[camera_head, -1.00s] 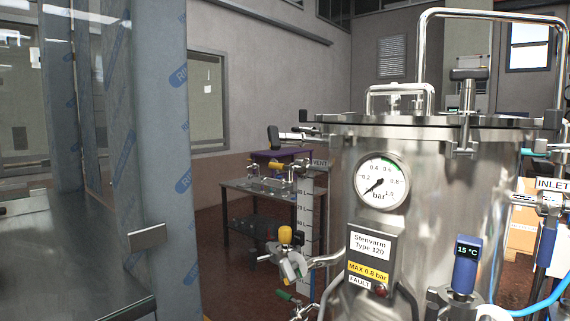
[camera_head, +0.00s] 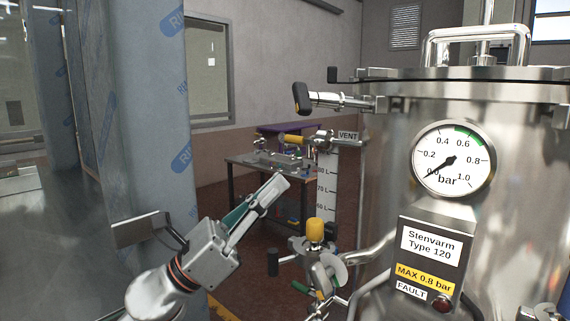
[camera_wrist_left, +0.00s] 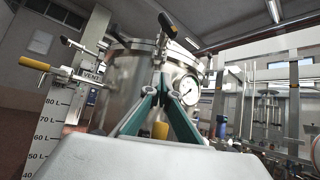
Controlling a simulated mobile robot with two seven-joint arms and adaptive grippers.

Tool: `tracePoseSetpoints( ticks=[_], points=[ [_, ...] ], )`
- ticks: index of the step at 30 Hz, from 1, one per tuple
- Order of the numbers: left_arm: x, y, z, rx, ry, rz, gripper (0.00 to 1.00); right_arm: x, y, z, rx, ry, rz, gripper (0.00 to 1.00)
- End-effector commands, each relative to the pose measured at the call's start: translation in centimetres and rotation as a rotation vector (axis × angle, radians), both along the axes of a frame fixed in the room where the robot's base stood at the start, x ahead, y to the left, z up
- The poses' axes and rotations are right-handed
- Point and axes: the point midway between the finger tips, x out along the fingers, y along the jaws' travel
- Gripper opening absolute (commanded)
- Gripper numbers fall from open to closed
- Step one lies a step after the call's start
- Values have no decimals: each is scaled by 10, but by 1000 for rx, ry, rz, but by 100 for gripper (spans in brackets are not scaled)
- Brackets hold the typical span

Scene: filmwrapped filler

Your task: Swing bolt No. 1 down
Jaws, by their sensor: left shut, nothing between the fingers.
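A swing bolt (camera_head: 340,101) with a black knob sticks out sideways to the left from the rim of the steel vessel (camera_head: 535,130). No number can be read on it. In the left wrist view a bolt with a dark knob (camera_wrist_left: 166,24) shows at the vessel rim, just beyond my fingertips. My left gripper (camera_head: 277,187) is shut and empty, below and left of the bolt and apart from it in the head view. Its closed fingers also show in the left wrist view (camera_wrist_left: 161,78). The lid (camera_head: 470,74) lies on the vessel. My right gripper is out of view.
A vent valve with a yellow handle (camera_head: 294,139) and a lower valve with a yellow cap (camera_head: 315,229) stand close to my left gripper. The pressure gauge (camera_head: 453,160) reads about zero. A film-wrapped column (camera_head: 160,110) stands at left.

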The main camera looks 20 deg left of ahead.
Motion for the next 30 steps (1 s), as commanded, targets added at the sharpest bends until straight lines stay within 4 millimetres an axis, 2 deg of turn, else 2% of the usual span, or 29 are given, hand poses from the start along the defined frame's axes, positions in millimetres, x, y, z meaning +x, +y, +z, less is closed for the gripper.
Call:
tracePoseSetpoints(
  ticks=[1,3,14,21,30],
  points=[
    [2,-5,11,-1,-5,-2,0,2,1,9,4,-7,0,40],
    [8,-12,21,-2,-5,-1,0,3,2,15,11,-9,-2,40],
    [44,-53,65,-5,-1,-3,0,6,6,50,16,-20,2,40],
    [47,-52,91,-4,2,-2,0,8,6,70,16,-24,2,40],
    [48,-52,97,-5,4,-2,0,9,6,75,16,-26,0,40]
  ],
)
